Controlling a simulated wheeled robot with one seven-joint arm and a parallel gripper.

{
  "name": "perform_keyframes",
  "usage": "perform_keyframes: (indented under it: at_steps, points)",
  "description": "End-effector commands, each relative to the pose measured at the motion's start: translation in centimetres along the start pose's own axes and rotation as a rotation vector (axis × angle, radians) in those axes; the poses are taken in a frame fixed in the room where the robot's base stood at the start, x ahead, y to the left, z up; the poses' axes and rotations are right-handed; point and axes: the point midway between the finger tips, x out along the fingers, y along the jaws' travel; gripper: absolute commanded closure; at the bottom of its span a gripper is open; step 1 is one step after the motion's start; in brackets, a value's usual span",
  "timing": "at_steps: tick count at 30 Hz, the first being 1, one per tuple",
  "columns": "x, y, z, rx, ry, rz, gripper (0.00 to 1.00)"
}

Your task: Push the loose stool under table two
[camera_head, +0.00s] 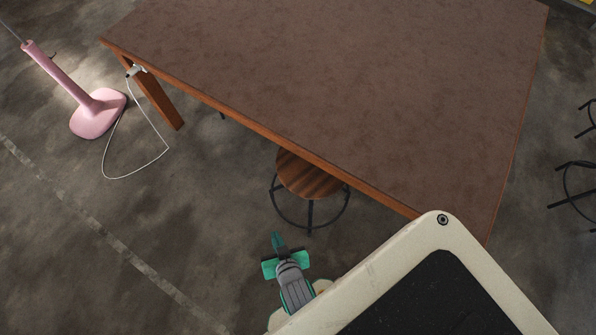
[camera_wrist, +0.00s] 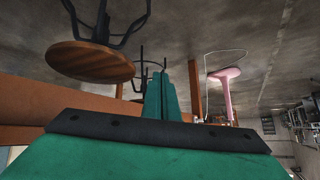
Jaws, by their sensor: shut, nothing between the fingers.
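A stool (camera_head: 306,178) with a round wooden seat and dark metal legs stands upright at the near long edge of a large brown table (camera_head: 350,80). The table edge hides the far part of its seat, so it is partly under the top. No number shows on the table. My gripper (camera_head: 277,241), green and shut with nothing in it, is in front of the stool, slightly left, seemingly apart from it. The wrist view is upside down. There the stool (camera_wrist: 92,62) is at upper left, beside the shut fingers (camera_wrist: 160,92).
A pink lamp-like stand (camera_head: 92,110) with a white cable (camera_head: 150,160) on the floor is left of the table, near a wooden table leg (camera_head: 160,100). Dark stool legs (camera_head: 575,185) show at the right edge. The floor left of my gripper is clear.

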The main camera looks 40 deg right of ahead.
Motion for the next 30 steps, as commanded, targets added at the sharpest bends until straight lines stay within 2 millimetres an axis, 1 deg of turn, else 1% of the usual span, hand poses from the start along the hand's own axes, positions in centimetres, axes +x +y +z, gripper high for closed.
perform_keyframes:
  at_steps: [1, 3, 6, 9, 12, 15, 17, 21, 24, 28, 30]
  points:
    - [2.0, 0.7, -0.2, 0.035, -0.040, 0.026, 1.00]
    - [4.2, 1.7, 0.2, 0.083, -0.111, 0.061, 1.00]
    - [6.9, 3.1, 0.3, 0.155, -0.212, 0.112, 1.00]
    - [9.1, 4.6, 0.0, 0.230, -0.310, 0.161, 1.00]
    - [10.8, 6.0, -0.8, 0.305, -0.408, 0.209, 1.00]
    - [11.8, 7.1, -1.8, 0.377, -0.503, 0.253, 1.00]
    - [12.2, 7.7, -2.5, 0.416, -0.555, 0.277, 1.00]
    - [12.3, 9.0, -4.1, 0.493, -0.653, 0.322, 1.00]
    - [12.1, 9.6, -4.8, 0.531, -0.698, 0.343, 1.00]
    - [12.0, 10.1, -5.2, 0.554, -0.727, 0.356, 1.00]
    - [12.2, 10.2, -4.9, 0.557, -0.733, 0.358, 1.00]
